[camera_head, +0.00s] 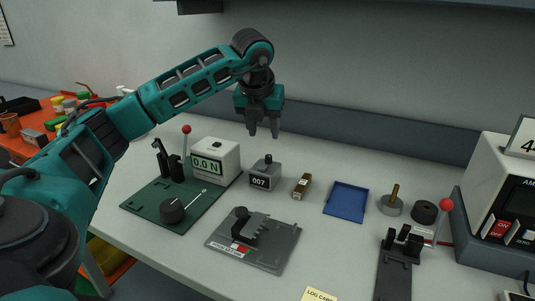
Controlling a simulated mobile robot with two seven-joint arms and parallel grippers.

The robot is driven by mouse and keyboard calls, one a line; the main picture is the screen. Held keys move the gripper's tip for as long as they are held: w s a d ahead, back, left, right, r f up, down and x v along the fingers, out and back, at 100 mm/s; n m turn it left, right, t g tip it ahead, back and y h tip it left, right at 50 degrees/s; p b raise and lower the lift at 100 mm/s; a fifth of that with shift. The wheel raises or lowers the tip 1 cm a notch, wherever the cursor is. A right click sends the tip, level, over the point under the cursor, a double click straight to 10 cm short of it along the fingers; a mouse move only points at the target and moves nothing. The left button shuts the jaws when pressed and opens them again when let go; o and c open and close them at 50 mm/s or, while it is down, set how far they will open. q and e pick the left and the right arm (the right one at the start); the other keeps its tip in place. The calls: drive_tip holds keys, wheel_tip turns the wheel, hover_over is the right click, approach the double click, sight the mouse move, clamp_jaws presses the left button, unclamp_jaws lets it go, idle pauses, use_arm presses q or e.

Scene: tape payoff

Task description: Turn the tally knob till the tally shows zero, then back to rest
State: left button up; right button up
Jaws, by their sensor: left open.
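The tally (264,178) is a small grey box on the bench, left of the picture's middle, with a dark knob (268,159) on its top. Its dark front window reads 007. My left gripper (263,135) hangs in the air above the tally, fingers pointing down. It is open and empty, apart from the knob. My right gripper is not in view.
A green plate (160,205) with a white force gauge (214,160) reading 0.0 N stands left. A grey fixture (262,254) sits in front of the tally. A small brown block (302,186), a blue tray (346,202) and a red-knobbed lever stand right.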

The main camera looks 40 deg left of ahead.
sight(268, 156)
use_arm(q)
drive_tip(key=x, duration=0.9)
drive_tip(key=shift+f, duration=0.3)
drive_tip(key=shift+c, duration=0.2)
clamp_jaws()
